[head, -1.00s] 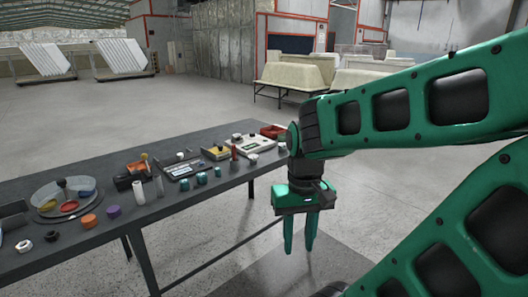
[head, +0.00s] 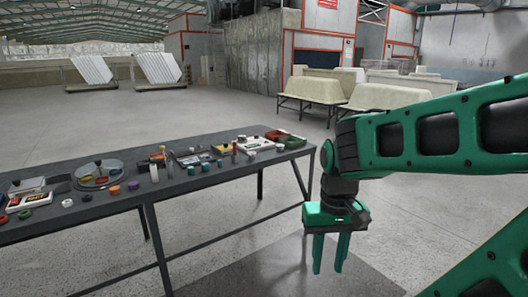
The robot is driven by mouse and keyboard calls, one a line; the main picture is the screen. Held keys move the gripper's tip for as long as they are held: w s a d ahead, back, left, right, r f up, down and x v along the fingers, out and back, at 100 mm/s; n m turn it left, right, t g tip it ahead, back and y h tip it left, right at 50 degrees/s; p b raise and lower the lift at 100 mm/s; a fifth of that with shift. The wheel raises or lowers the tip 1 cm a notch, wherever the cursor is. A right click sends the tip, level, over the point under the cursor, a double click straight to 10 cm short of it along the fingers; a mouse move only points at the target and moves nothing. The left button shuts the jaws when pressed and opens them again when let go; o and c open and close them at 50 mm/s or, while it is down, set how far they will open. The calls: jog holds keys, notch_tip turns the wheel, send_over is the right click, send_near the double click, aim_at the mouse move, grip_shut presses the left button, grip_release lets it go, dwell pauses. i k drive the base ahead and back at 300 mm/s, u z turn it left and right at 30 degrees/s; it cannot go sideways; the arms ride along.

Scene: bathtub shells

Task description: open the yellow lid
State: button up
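A small box with a yellow lid (head: 221,150) sits on the dark table's far right half, just left of a white device. It is small in the head view, and whether the lid is fully down cannot be told. My gripper (head: 329,262) points down in front of the table's right end, over the floor. Its two fingers are apart with nothing between them. It is well clear of the lid and touches nothing.
The dark table (head: 110,216) holds a round divided tray (head: 99,182), a white device (head: 255,145), red and green bins (head: 287,138) and several small items. Cream tub shells (head: 320,95) stand behind. The floor (head: 230,270) in front is clear.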

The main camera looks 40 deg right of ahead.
aim_at(226, 146)
jog(key=z, duration=0.35)
jog(key=i, duration=0.55)
jog(key=z, duration=0.85)
jog(key=i, duration=2.7)
jog(key=u, duration=0.7)
